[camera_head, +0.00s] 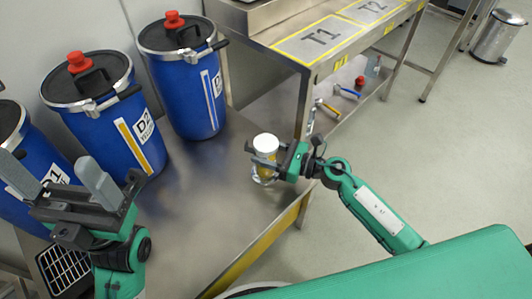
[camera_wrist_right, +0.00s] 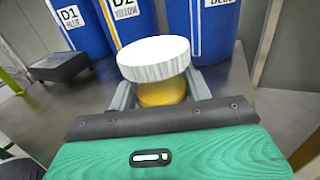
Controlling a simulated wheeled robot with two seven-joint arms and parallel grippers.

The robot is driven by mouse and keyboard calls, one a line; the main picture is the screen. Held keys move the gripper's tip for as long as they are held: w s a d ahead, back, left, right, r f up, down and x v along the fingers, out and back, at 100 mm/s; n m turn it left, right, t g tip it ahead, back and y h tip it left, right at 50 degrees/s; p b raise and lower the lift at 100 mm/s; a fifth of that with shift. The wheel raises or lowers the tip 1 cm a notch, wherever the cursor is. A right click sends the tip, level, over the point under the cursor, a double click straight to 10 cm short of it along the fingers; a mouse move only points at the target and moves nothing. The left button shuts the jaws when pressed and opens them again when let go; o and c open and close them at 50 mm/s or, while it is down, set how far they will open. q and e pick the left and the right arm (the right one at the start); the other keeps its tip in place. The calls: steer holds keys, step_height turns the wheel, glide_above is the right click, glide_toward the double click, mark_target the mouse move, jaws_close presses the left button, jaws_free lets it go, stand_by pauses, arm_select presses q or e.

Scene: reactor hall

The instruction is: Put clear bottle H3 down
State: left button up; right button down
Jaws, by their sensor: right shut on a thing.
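The clear bottle H3 (camera_head: 265,143) has a white cap and yellow contents; no label is readable. My right gripper (camera_head: 265,158) is shut on it around the body, just below the cap. The bottle looks upright over the near right part of the steel bench (camera_head: 205,205); whether its base touches the surface I cannot tell. In the right wrist view the bottle's white cap (camera_wrist_right: 154,58) hides part of the fingers, with yellow showing below it. My left gripper (camera_head: 60,182) is open and empty at the left, in front of the drums.
Blue drums D1 (camera_head: 18,150), D2 (camera_head: 108,108) and a third (camera_head: 185,85) line the back of the bench. A higher steel table (camera_head: 325,38) with marked areas T1 and T2 stands behind right. Small valves lie on its lower shelf. The bench between drums and bottle is clear.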

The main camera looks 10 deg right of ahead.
steer(key=shift+f+b, duration=0.2)
steer(key=shift+b, duration=0.1)
steer(key=c, duration=0.7)
jaws_free()
steer(key=shift+c, duration=0.2)
steer(key=shift+o, duration=0.6)
steer(key=shift+r, duration=0.1)
